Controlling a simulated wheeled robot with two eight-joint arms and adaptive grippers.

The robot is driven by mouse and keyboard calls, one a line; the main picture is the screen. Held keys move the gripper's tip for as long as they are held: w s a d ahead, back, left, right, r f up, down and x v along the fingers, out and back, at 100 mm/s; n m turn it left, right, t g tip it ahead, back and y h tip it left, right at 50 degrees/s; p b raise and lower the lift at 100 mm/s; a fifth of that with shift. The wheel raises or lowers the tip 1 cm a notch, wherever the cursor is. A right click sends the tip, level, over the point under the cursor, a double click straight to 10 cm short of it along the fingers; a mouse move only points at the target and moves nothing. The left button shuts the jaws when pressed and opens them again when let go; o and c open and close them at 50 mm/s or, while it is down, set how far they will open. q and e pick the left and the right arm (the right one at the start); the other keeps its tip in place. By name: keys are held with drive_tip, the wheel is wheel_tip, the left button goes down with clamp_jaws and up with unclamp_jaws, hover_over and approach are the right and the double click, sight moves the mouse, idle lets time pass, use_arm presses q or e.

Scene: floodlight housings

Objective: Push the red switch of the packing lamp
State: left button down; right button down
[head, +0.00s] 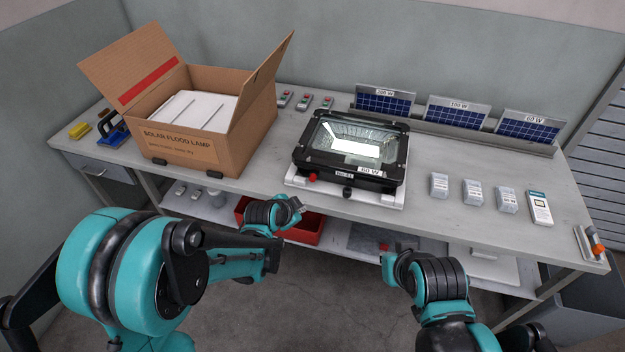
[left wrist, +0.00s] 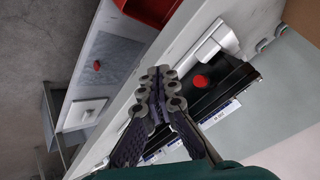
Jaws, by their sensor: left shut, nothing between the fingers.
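The black floodlight (head: 352,146) with a "60 W" label lies face up on a white base on the bench. A round red switch (head: 313,177) sits at its front left corner, and a black knob is at its front middle. In the left wrist view the red switch (left wrist: 201,82) stands out beside the black housing, to the right of my fingertips. My left gripper (head: 297,204) is shut and empty, in front of the bench edge near the switch, apart from it. The fingers also show in the left wrist view (left wrist: 157,84). My right gripper (head: 388,264) is low in front of the bench; its fingers are unclear.
An open cardboard box (head: 195,142) stands left of the lamp. Several small white boxes (head: 472,191) and a meter (head: 540,207) lie to the right. Solar panels (head: 457,113) stand behind. A red bin (head: 306,229) sits on the lower shelf.

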use_arm(q)
drive_tip(key=shift+w+d, duration=0.45)
drive_tip(key=shift+w, duration=0.9)
drive_tip(key=shift+w+d, duration=0.45)
drive_tip(key=shift+w, duration=0.85)
drive_tip(key=shift+w+d, duration=0.45)
drive_tip(key=shift+w, duration=0.9)
drive_tip(key=shift+w, duration=0.15)
drive_tip(key=shift+w+d, duration=0.1)
drive_tip(key=shift+w, duration=0.15)
drive_tip(key=shift+w+d, duration=0.2)
drive_tip(key=shift+w, duration=0.35)
drive_tip(key=shift+s, duration=0.1)
drive_tip(key=shift+s+a, duration=0.3)
drive_tip(key=shift+s, duration=0.55)
drive_tip(key=shift+s+a, duration=0.25)
drive_tip(key=shift+s, duration=0.55)
drive_tip(key=shift+s+a, duration=0.3)
drive_tip(key=shift+s, duration=0.45)
drive_tip(key=shift+s+a, duration=0.25)
drive_tip(key=shift+s, duration=0.55)
